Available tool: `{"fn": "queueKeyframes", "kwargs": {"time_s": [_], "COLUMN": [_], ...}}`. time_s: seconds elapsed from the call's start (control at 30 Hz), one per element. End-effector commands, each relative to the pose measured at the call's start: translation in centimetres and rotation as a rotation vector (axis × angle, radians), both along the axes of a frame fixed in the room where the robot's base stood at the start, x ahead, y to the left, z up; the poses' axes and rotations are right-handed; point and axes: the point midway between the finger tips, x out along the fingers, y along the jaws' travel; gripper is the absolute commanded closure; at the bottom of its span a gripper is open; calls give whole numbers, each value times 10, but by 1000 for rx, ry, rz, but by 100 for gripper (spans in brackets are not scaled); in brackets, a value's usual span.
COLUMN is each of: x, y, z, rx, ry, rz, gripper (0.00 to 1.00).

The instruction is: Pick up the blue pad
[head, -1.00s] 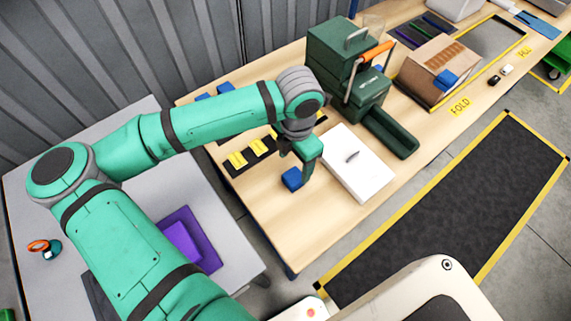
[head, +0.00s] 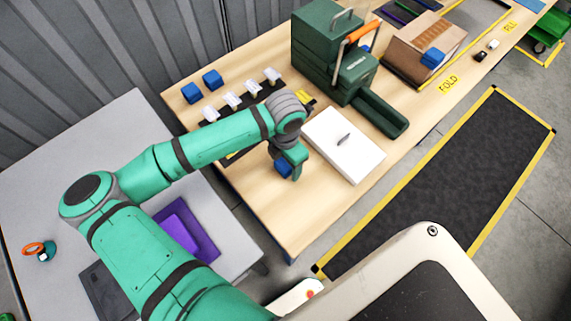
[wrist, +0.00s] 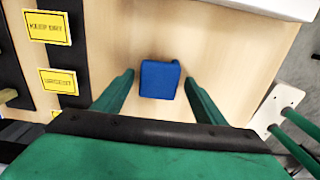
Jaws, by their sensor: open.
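A small blue pad (head: 283,168) sits on the wooden table, partly hidden by my gripper (head: 291,164) in the head view. In the wrist view the blue pad (wrist: 160,79) lies between the two green fingers of my gripper (wrist: 159,88), with bare wood showing on both sides of it. The fingers are open and apart from the pad. How high the fingertips are above the table is hard to tell.
Yellow labels (wrist: 47,27) on a dark strip lie left of the pad. A white box (head: 344,144) lies right of my gripper. Two more blue blocks (head: 191,92) stand at the back left, near several white-handled items (head: 233,100). A dark green machine (head: 331,60) stands behind.

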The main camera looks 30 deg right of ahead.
Motion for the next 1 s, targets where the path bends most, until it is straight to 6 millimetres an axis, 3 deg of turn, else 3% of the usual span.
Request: {"fn": "queueKeyframes", "kwargs": {"time_s": [0.23,0.4,0.77,1.0], "x": [2,2,2,2], "y": [3,3,3,3], "z": [-2,-2,-1,16], "rx": [0,0,0,0], "ry": [0,0,-1,-3], "rz": [7,8,6,5], "gripper": [35,70,70,70]}}
